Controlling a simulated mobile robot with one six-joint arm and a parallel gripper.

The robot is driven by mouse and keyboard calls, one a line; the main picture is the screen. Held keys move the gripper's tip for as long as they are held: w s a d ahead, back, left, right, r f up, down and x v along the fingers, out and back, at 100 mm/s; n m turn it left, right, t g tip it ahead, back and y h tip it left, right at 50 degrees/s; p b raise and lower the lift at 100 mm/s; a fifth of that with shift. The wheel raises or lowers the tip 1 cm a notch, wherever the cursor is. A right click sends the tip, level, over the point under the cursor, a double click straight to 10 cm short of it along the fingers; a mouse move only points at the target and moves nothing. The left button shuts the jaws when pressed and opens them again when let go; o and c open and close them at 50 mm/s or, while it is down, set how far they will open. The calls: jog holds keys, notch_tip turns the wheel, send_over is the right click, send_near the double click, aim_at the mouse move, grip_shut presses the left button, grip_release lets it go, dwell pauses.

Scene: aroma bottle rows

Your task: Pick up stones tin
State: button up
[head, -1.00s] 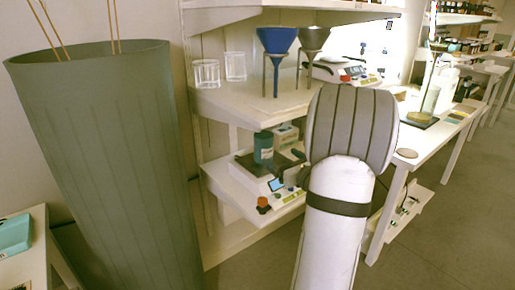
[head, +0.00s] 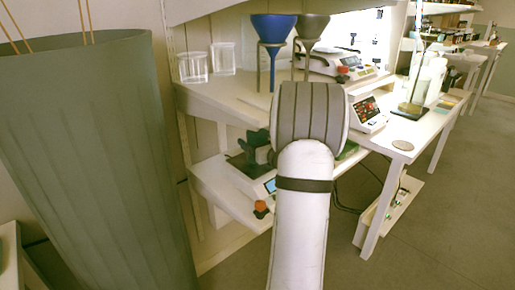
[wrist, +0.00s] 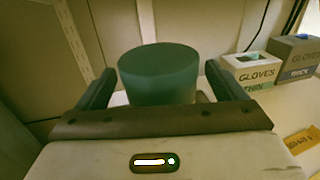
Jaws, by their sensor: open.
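A teal-green cylindrical tin (wrist: 158,84), which I take to be the stones tin, stands upright between the fingers of my gripper (wrist: 159,68) in the wrist view. No label shows on it. One dark finger is on each side of it; the fingers are open, with a small gap at the left and right. The tin's lower part is hidden behind the gripper body. In the head view my arm covers much of this spot on the lower shelf (head: 215,183), where only dark green shapes show beside a scale (head: 262,190).
Boxes marked GLOVES (wrist: 247,72) and a yellow label card (wrist: 302,143) are to the tin's right in the wrist view. A blue funnel (head: 274,28) and glass jars (head: 193,68) stand on the shelf above. A large grey-green bin (head: 95,150) rises at left.

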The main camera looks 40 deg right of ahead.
jog(key=shift+w, duration=0.3)
jog(key=shift+c, duration=0.2)
